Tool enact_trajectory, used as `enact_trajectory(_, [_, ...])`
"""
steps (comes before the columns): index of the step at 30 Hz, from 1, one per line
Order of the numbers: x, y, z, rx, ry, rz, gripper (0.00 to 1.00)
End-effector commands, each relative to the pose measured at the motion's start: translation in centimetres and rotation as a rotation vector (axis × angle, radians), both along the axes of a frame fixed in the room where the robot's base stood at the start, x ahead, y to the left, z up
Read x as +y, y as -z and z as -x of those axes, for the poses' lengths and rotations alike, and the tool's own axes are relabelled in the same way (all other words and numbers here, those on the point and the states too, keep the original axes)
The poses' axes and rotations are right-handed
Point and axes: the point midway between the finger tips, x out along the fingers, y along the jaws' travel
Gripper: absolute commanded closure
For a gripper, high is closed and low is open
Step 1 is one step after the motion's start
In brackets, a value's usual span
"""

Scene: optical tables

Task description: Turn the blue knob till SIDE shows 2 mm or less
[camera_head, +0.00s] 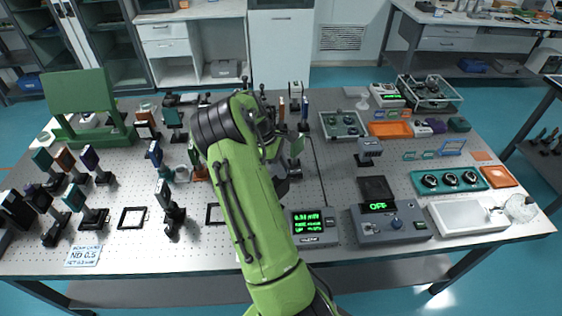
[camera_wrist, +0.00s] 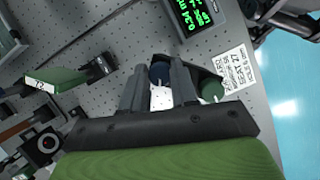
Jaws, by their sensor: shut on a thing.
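In the wrist view my gripper (camera_wrist: 160,78) has its two dark fingers on either side of the blue knob (camera_wrist: 160,73) and is shut on it. A green knob (camera_wrist: 211,91) sits just right of the fingers, on the same dark mount. A readout with green text (camera_wrist: 194,14) is at the top of the wrist view. In the head view the readout (camera_head: 315,226) stands at the table's front, right of my arm; its small lines, including any SIDE value, are not clearly legible. My arm hides the blue knob in the head view.
A printed card (camera_wrist: 234,70) lies right of the knobs, near the table edge. A green-topped mount (camera_wrist: 57,80) stands to the left. In the head view, several post-mounted optics crowd the left, and a grey box showing OFF (camera_head: 392,222) stands right of the readout.

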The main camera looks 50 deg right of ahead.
Motion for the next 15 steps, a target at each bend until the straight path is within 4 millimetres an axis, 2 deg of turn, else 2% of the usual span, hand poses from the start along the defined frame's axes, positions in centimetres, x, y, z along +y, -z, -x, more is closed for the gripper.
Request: enact_trajectory(15, [-0.37,-0.22,-0.01,-0.001,0.477,0.001,1.0])
